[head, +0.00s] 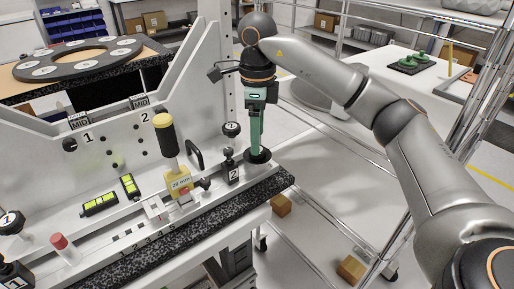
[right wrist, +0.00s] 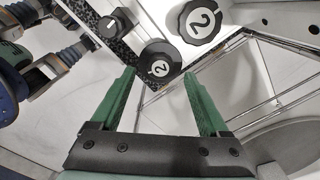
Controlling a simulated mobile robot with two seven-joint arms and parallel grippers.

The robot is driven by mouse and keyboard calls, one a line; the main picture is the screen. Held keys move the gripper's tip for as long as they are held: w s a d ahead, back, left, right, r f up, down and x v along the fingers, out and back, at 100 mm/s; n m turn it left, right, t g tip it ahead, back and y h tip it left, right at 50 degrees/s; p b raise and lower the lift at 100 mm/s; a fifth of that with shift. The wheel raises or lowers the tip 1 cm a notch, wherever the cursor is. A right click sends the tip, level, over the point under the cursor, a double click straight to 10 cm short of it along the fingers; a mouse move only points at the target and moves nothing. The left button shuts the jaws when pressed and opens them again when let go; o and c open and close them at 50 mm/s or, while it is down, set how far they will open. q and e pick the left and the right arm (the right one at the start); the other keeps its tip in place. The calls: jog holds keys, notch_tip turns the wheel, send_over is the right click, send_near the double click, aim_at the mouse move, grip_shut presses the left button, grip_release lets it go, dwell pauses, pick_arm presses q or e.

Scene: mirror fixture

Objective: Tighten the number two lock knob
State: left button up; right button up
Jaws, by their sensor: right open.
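Two round black knobs marked 2 show in the right wrist view. The smaller-looking one (right wrist: 160,66) lies between and just beyond my fingertips; the larger-looking one (right wrist: 200,21) is off to the upper right. In the head view, a black knob (head: 258,157) sits at the rail's right end, directly below my right gripper (head: 256,148). Another knob marked 2 (head: 231,129) is on the upright behind. My right gripper, with green fingers, points down and is open and empty, its tips (right wrist: 158,76) either side of the knob. Contact cannot be told. My left gripper is out of view.
A yellow-topped tool (head: 164,134) and a yellow 28 mm block (head: 179,185) are further left. A knob marked 1 (head: 11,222) is at far left.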

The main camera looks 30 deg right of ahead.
aim_at(257, 158)
jog(key=shift+f, duration=1.4)
jog(key=shift+c, duration=0.2)
grip_shut()
